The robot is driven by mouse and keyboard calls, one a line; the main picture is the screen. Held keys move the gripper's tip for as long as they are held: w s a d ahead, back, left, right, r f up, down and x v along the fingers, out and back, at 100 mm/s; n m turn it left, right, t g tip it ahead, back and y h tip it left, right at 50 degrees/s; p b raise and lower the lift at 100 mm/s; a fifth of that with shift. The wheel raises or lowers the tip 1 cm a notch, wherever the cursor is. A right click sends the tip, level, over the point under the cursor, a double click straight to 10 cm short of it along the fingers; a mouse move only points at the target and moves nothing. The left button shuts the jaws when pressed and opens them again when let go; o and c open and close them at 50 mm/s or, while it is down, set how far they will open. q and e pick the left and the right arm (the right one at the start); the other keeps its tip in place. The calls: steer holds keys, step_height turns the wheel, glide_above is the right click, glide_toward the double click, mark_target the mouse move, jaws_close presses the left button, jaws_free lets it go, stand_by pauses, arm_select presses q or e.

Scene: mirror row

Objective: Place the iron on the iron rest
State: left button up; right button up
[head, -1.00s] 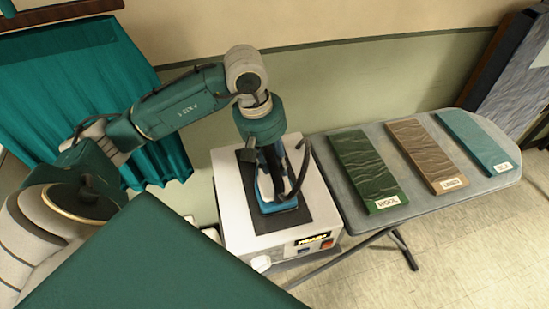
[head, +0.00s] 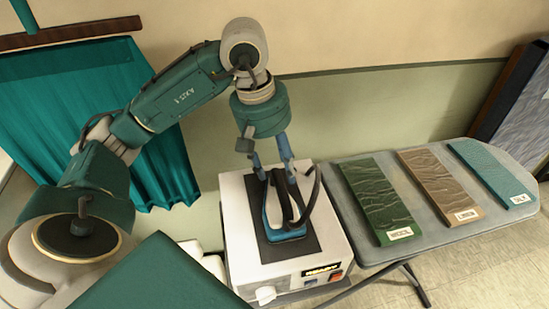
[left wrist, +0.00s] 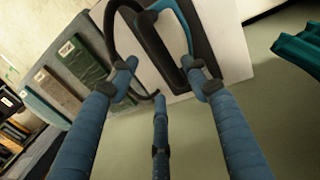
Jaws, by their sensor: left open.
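The blue iron (head: 286,234) with its black handle and cord sits on the dark pad of the iron rest (head: 290,252), on top of a white station box. My left gripper (head: 272,172) is above the iron, its fingers spread apart and empty. In the left wrist view, the fingers (left wrist: 160,80) are apart with nothing clamped between them. The iron (left wrist: 172,45) shows beyond them at the top, on the dark pad (left wrist: 208,40). Part of the iron's far end is hidden by the fingers. My right gripper is not in view.
The white station box (head: 238,215) has a lit READY display (head: 322,271). An ironing board (head: 440,225) to its right bears green, brown and teal cloth panels. A teal curtain (head: 90,100) hangs at the left, and a wall stands behind.

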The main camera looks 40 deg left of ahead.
arm_select(q)
steer(key=r, duration=0.3)
steer(key=shift+s+a+r, duration=0.2)
steer(key=shift+s+r, duration=0.05)
steer(key=shift+s, duration=0.05)
stand_by(0.3)
